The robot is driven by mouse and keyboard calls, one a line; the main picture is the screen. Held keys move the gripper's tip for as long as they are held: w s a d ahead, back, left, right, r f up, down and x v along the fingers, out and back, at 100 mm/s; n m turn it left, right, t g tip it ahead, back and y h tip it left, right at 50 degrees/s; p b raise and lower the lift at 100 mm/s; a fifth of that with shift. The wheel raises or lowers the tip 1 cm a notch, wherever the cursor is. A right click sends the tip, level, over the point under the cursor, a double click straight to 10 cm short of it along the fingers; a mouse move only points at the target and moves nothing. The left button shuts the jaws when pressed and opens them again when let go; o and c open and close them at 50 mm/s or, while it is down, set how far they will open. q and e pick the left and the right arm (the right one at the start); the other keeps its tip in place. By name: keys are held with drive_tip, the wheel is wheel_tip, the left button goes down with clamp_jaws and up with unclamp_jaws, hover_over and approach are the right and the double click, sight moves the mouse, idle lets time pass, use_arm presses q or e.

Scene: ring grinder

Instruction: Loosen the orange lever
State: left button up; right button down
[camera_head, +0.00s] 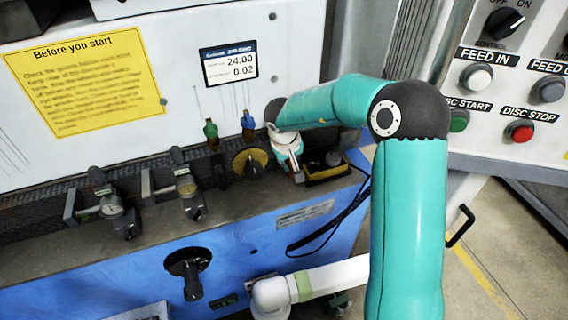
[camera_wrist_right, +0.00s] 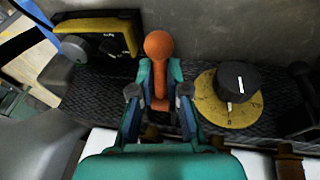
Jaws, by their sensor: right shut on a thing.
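The orange lever (camera_wrist_right: 158,50) has a round ball end and shows in the right wrist view. My right gripper (camera_wrist_right: 160,92) has its two fingers on both sides of the lever's shaft, below the ball, and is shut on it. In the head view my right arm reaches to the machine's ledge, and the right gripper (camera_head: 292,165) is partly seen there; the lever is hidden behind it. My left gripper cannot be made out in the head view.
A black knob on a yellow dial (camera_wrist_right: 228,92) stands close to the right of the lever in the wrist view. A yellow-framed box (camera_wrist_right: 105,38) is at left. Gauges (camera_head: 112,206) line the ledge. A button panel (camera_head: 510,95) is at right.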

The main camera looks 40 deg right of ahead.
drive_tip(key=shift+w+r, duration=0.15)
idle(0.3)
drive_tip(key=c, duration=1.2)
unclamp_jaws()
drive_tip(key=shift+o, duration=0.2)
drive_tip(key=v, duration=1.1)
drive_tip(key=shift+r, duration=0.35)
